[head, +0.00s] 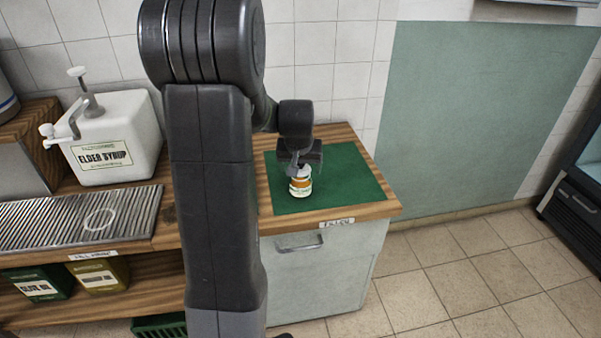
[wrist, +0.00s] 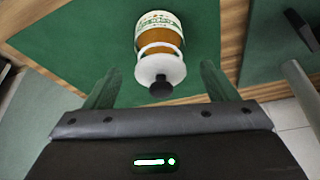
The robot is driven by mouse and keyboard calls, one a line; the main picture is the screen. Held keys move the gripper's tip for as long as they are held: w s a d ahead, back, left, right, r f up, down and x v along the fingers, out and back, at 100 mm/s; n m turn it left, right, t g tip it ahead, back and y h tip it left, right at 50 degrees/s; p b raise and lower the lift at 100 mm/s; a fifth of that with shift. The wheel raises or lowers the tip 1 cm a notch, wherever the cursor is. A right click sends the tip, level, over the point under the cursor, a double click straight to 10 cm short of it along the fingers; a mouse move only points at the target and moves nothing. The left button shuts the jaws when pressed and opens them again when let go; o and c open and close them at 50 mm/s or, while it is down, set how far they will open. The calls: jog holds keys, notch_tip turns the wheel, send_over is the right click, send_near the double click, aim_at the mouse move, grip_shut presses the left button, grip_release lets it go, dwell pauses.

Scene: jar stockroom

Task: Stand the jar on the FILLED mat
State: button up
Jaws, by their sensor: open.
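The jar (head: 301,187) is small, with an amber-and-white body and a pale label. It stands upright on the green mat (head: 345,180) on the wooden counter, above a label that appears to read FILLED (head: 337,223). My gripper (head: 300,165) is just above and behind the jar in the head view and hides its top. In the wrist view the jar (wrist: 160,45) shows its white lid with a dark knob. The fingers (wrist: 160,88) are open, one on each side of the lid end, with gaps on both sides.
A white ELDER SYRUP dispenser (head: 112,135) stands on the counter at left, beside a ribbed metal drip tray (head: 75,218). My arm hides the counter's middle. The mat is bare around the jar, and the tiled floor (head: 470,270) at right is clear.

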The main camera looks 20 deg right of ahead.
aim_at(301, 170)
jog(key=v, duration=0.7)
jog(key=shift+r, duration=0.35)
jog(key=shift+s, duration=0.1)
jog(key=x, duration=1.2)
jog(key=shift+a+r, duration=0.1)
jog(key=shift+r, duration=1.15)
